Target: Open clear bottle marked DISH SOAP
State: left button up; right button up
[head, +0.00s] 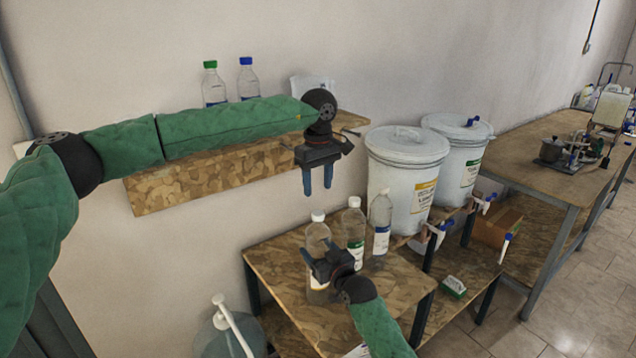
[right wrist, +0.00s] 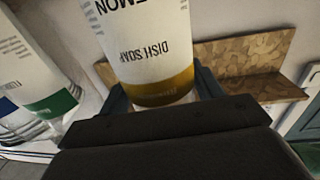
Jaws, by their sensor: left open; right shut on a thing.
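A clear bottle (head: 317,234) with a white cap (head: 318,215) stands upright at the left of the group on the wooden table. In the right wrist view this bottle (right wrist: 143,50) has a white label with a gold band, reading DISH SOAP upside down. My right gripper (head: 322,262) is shut on the bottle's body, one finger on each side; it hides part of the label in the head view. My left gripper (head: 318,190) points down, open and empty, apart from and above the white cap.
Two other clear bottles, one with a green label band (head: 355,230) and one with blue (head: 381,222), stand close to the right. White drums (head: 405,180) with taps are behind them. A wall shelf (head: 200,185) holds green-capped and blue-capped bottles. The table's front left (head: 285,285) is bare.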

aim_at(318, 212)
pick_arm(q)
jog(key=m, duration=1.3)
jog(key=shift+m, duration=0.4)
jog(key=shift+f, duration=4.05)
jog(key=c, duration=1)
jog(key=shift+c, duration=0.2)
